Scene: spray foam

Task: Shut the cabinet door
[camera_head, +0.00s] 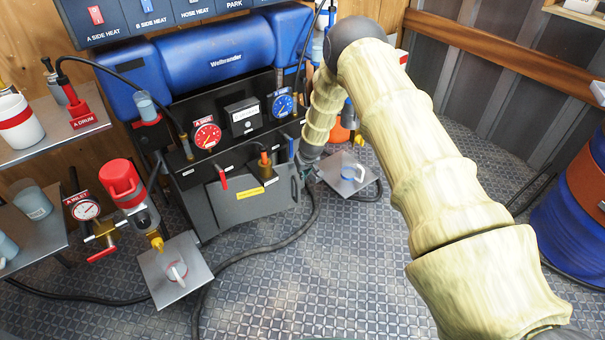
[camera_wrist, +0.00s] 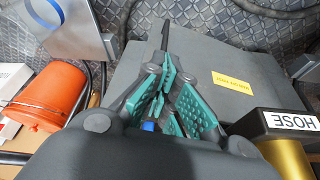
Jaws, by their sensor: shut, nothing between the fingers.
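The cabinet door is a grey panel with a yellow label (camera_head: 240,208) at the front of the machine's base. It also fills much of the middle of the wrist view (camera_wrist: 205,62). Its face slopes outward from the black housing, and I cannot tell how wide its gap is. My gripper (camera_head: 305,176) is at the right end of the door, low beneath the gauges. In the wrist view my gripper (camera_wrist: 162,78) has its green-padded fingers together and empty, over or beside the door's edge. I cannot tell whether they touch it.
The blue machine (camera_head: 225,55) with red and blue gauges stands above the door. A brass fitting with a HOSE label (camera_wrist: 292,122) is close by my gripper. An orange bucket (camera_wrist: 48,90) is to the left. Hoses (camera_head: 300,225) cross the metal floor. A blue drum (camera_head: 570,225) stands right.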

